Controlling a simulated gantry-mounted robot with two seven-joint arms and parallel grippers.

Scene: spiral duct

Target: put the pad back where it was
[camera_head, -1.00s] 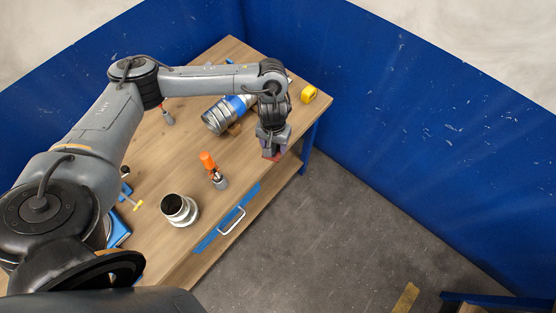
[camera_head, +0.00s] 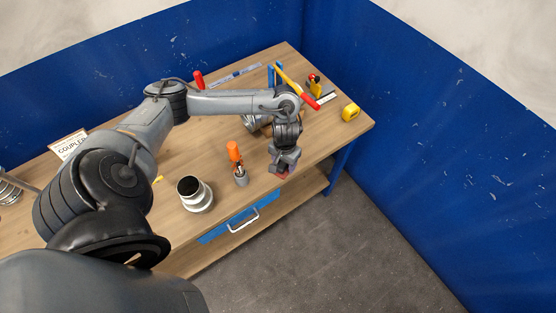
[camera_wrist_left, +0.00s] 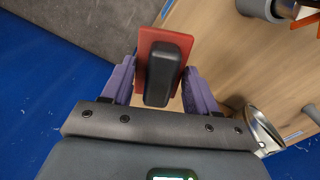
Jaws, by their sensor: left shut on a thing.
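My left gripper (camera_head: 284,170) hangs near the front edge of the wooden bench in the head view. It is shut on the pad, a flat red plate with a black block-shaped handle (camera_wrist_left: 163,72) between the two fingers in the left wrist view. Only a small bit of the pad's red (camera_head: 282,173) shows under the fingertips in the head view. The wrist view shows bench top on one side of the pad and grey floor on the other. My right gripper is not in view.
On the bench (camera_head: 225,133) are a grey cup with an orange-handled tool (camera_head: 235,152), a metal collar (camera_head: 194,194), a yellow tape measure (camera_head: 350,112) and a red-handled tool (camera_head: 310,102). The duct (camera_head: 252,122) is mostly behind my arm. Bare bench lies between cup and gripper.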

